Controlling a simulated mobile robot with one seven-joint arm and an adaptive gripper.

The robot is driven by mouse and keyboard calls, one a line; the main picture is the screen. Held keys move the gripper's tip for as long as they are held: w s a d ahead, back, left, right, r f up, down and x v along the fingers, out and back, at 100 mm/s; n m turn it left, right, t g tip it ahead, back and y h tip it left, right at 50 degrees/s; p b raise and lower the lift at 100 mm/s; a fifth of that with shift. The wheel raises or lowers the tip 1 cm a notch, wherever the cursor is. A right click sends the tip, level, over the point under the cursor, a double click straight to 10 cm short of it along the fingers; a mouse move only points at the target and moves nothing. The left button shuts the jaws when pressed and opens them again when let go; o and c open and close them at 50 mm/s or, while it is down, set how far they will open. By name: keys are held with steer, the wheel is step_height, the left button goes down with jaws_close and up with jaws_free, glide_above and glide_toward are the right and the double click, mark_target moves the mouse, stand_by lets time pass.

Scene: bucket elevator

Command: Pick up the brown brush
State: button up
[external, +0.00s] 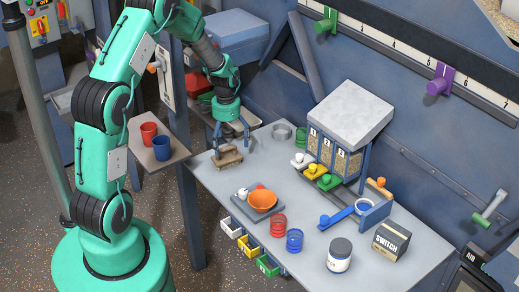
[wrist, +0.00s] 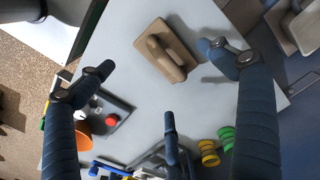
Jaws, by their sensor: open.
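The brown brush (external: 228,156), a flat block with a raised handle, lies on the grey table near its far left corner. In the wrist view the brush (wrist: 167,52) sits at the upper middle, its handle slanting down to the right. My gripper (external: 231,134) is above the brush, pointing down. In the wrist view my gripper (wrist: 157,61) has its blue fingers spread wide, with the brush between the left and right ones. Nothing is held. I cannot tell how large the gap between fingertips and brush is.
A dispenser (external: 340,135) is at the back. The table around the brush is mostly clear.

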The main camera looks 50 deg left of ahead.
mark_target(228, 158)
steer(key=shift+f, duration=1.45)
steer(key=shift+a+f+b, duration=0.2)
steer(key=shift+f+b, duration=0.7)
steer(key=shift+f, duration=1.7)
steer(key=shift+c, duration=0.3)
steer(key=c, duration=1.3)
